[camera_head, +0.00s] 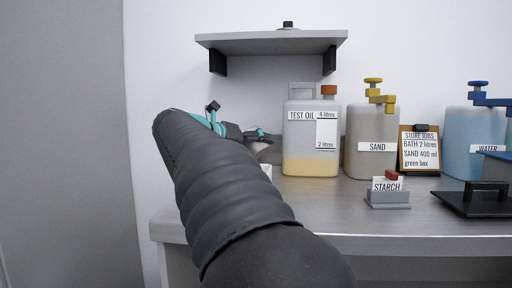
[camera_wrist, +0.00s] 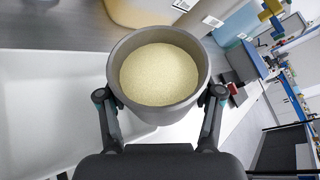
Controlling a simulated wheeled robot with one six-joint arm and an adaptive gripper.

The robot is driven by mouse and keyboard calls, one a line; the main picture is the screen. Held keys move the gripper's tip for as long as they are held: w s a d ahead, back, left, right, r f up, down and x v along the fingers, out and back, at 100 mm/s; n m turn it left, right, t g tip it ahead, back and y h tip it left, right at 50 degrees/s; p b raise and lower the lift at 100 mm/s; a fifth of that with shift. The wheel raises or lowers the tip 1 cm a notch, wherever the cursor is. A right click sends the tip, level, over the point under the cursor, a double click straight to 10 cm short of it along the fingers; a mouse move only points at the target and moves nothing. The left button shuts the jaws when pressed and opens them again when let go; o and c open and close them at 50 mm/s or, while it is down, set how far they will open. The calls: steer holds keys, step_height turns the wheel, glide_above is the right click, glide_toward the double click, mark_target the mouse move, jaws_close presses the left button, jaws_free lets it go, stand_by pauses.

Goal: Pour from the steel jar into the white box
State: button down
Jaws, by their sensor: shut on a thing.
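My gripper (camera_wrist: 160,98) is shut on the steel jar (camera_wrist: 116,72), with one dark finger on each side of it. The jar is grey and round, and a pale yellow powder (camera_wrist: 159,74) fills much of its inside. I cannot tell how far the jar tilts. The white box (camera_wrist: 50,112) is wide and open, at the left of the wrist view; the jar overlaps its right part, and no powder shows in the visible part. In the head view my arm hides most of the gripper (camera_head: 228,128), jar (camera_head: 270,152) and box (camera_head: 267,169).
On the steel bench (camera_head: 330,212) stand the test oil tank (camera_head: 302,140), sand tank (camera_head: 368,155) and water tank (camera_head: 465,145). A shelf (camera_head: 270,44) hangs above.

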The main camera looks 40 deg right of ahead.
steer(key=shift+r+n+g+h+p, duration=0.3)
steer(key=shift+n+g+h+p, duration=0.15)
steer(key=shift+n+p, duration=0.65)
stand_by(0.6)
stand_by(0.5)
steer(key=shift+n+h, duration=0.35)
steer(key=shift+n, duration=0.25)
steer(key=shift+n+g, duration=0.25)
steer(key=shift+n, duration=0.25)
steer(key=shift+w, duration=0.1)
steer(key=shift+w+a+n+h, duration=0.1)
steer(key=shift+n+h, duration=0.3)
steer(key=shift+n, duration=0.1)
steer(key=shift+f, duration=0.1)
steer(key=shift+w+n, duration=0.1)
steer(key=shift+n, duration=0.4)
